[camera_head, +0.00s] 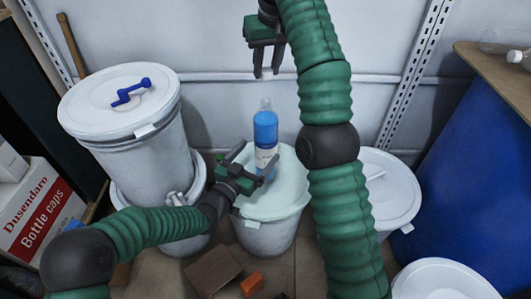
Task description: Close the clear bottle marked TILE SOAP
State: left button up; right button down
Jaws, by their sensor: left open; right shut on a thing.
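A clear bottle (265,130) with blue liquid and a pale label stands upright on the light lid of a middle drum (287,192). The label's words are too small to read. Its narrow neck points up, with no cap visible on it. My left gripper (257,166) is open at the bottle's lower left, its fingers close to the label; whether they touch it I cannot tell. My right gripper (266,73) points down above the bottle, shut on a small whitish piece that looks like a cap (267,73). A clear gap separates it from the bottle's neck.
A white drum (130,140) with a blue handle on its lid stands at left. Another lidded drum (390,195) is behind my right arm. A large blue drum (475,150) is at right. A bottle caps box (40,215) and orange block (252,284) are low down.

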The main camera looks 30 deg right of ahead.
pick_arm(q)
jog(key=x, duration=0.8)
jog(key=shift+f, duration=0.1)
jog(key=shift+c, duration=0.4)
grip_shut()
